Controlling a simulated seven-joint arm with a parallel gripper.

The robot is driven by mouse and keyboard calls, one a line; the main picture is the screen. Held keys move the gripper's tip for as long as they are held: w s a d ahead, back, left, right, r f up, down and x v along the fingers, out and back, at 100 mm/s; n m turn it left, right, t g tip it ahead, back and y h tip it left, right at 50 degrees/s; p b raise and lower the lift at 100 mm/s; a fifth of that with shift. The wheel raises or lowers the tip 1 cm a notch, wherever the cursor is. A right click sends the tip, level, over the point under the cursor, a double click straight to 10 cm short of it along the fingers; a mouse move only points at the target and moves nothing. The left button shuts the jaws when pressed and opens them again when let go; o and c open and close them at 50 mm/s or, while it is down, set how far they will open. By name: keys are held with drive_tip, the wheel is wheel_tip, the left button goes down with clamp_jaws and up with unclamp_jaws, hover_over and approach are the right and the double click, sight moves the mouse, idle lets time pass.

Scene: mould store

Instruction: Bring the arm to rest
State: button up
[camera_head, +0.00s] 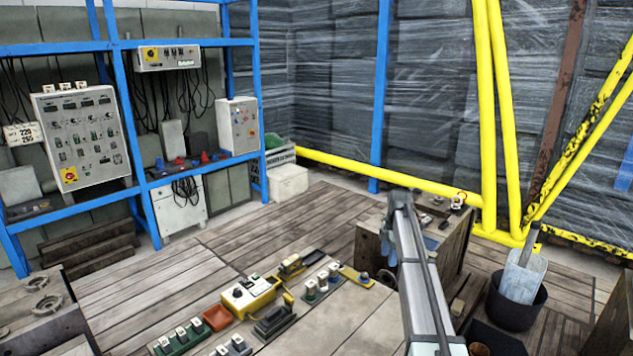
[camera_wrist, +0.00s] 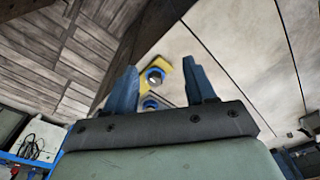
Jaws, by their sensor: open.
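My gripper (camera_wrist: 160,68) is open, its two blue fingers apart with nothing held between them. In the wrist view a yellow piece with a round blue-ringed part (camera_wrist: 155,75) shows beyond the gap between the fingers, on a pale surface. In the head view my grey arm (camera_head: 422,275) reaches up from the lower edge at right of centre. The blue fingers show only in part there, beside the arm and over the wooden crate.
The worktable (camera_head: 335,325) carries a yellow control box (camera_head: 250,294), an orange tray (camera_head: 217,318), and several switch blocks. A wooden crate (camera_head: 450,245) stands behind the arm, with a dark bucket (camera_head: 515,305) to its right. Blue shelving (camera_head: 125,100) stands at left. Planked floor is clear at centre-left.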

drive_tip(key=s+d+f+m+y, duration=0.1)
drive_tip(key=s+d+f+m, duration=0.3)
drive_tip(key=d+f+m, duration=0.45)
drive_tip(key=s+d+f+m+y, duration=0.1)
drive_tip(key=s+d+f+m, duration=0.4)
drive_tip(key=d, duration=0.7)
drive_tip(key=s+f+m, duration=0.5)
drive_tip(key=s+f, duration=0.6)
drive_tip(key=f, duration=0.4)
drive_tip(key=s+a+f+m+g+h, duration=0.1)
drive_tip(key=s+a+f+h, duration=0.1)
drive_tip(key=s+a+f, duration=0.7)
drive_tip(key=s+a+f+m+g+h, duration=0.1)
drive_tip(key=s+a+f, duration=0.5)
drive_tip(key=s, duration=0.6)
drive_tip(key=s+a+g, duration=0.2)
drive_tip(key=s+a, duration=0.7)
drive_tip(key=s, duration=0.3)
drive_tip(key=s+a+g, duration=0.2)
drive_tip(key=s+a, duration=0.6)
drive_tip(key=s, duration=0.4)
drive_tip(key=shift+s+a+f+n+g, duration=0.25)
drive_tip(key=shift+s+a+n+g, duration=0.05)
drive_tip(key=shift+a+n, duration=0.1)
